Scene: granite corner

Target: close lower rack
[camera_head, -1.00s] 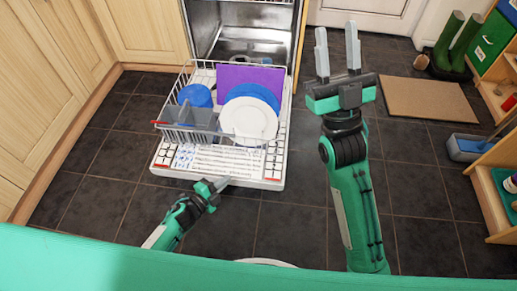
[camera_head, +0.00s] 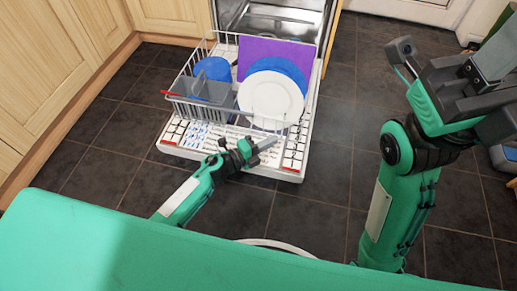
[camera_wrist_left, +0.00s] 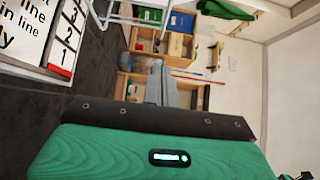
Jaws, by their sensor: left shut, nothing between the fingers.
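The lower rack (camera_head: 188,84) is a white wire basket, pulled out of the dishwasher over its lowered door (camera_head: 186,135). It holds a purple board (camera_head: 262,50), a white plate (camera_head: 270,99), blue plates (camera_head: 297,72), a blue bowl (camera_head: 213,68) and a grey cutlery basket (camera_head: 205,92). My left gripper (camera_head: 266,145) is shut and empty, over the door's front part, in front of the rack. Contact is unclear. Its shut fingers also show in the left wrist view (camera_wrist_left: 160,85). My right gripper (camera_head: 445,60) is open and raised at right, away from the rack.
The dishwasher cavity (camera_head: 270,18) is open behind the rack. Wooden cabinets (camera_head: 45,60) stand at the left. Dark tiled floor (camera_head: 335,150) is clear right of the door. The left wrist view shows wooden shelving (camera_wrist_left: 180,45) and the printed door surface (camera_wrist_left: 35,30).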

